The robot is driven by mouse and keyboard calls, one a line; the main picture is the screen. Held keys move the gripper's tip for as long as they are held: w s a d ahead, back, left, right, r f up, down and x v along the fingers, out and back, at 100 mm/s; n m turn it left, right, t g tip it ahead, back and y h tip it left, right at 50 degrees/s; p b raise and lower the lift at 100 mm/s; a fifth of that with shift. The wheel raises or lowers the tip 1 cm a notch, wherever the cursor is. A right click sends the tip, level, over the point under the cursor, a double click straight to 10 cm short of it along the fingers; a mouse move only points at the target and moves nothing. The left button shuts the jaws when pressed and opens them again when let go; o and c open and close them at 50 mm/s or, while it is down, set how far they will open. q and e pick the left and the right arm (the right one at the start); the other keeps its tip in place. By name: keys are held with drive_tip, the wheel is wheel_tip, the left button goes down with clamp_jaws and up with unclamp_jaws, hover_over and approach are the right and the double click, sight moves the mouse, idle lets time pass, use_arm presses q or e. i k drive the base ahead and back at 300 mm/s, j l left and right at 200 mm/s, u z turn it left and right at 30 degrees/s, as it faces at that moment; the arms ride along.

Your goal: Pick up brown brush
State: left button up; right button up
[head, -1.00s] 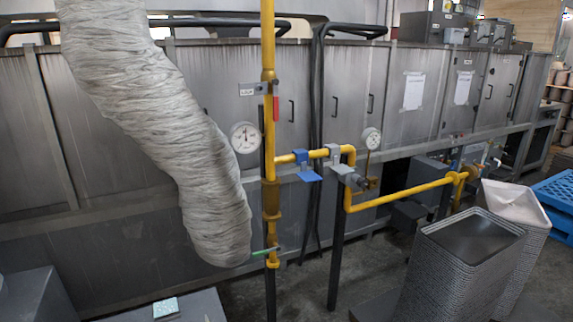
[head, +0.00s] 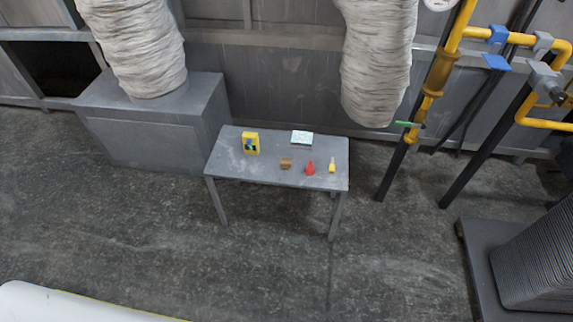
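A small brown block-like object (head: 286,163), which may be the brown brush, sits on the grey table (head: 225,165) in the head view. It is near the middle of the table's front half and too small to make out bristles. Neither of my grippers is in view.
Also on the table are a yellow box (head: 250,143), a pale booklet-like item (head: 302,138), a red cone-like object (head: 310,168) and a small yellow item (head: 332,167). The floor before the table is clear.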

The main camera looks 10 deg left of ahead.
sight(285, 163)
drive_tip(key=i+l, duration=0.15)
drive_tip(key=i, duration=0.75)
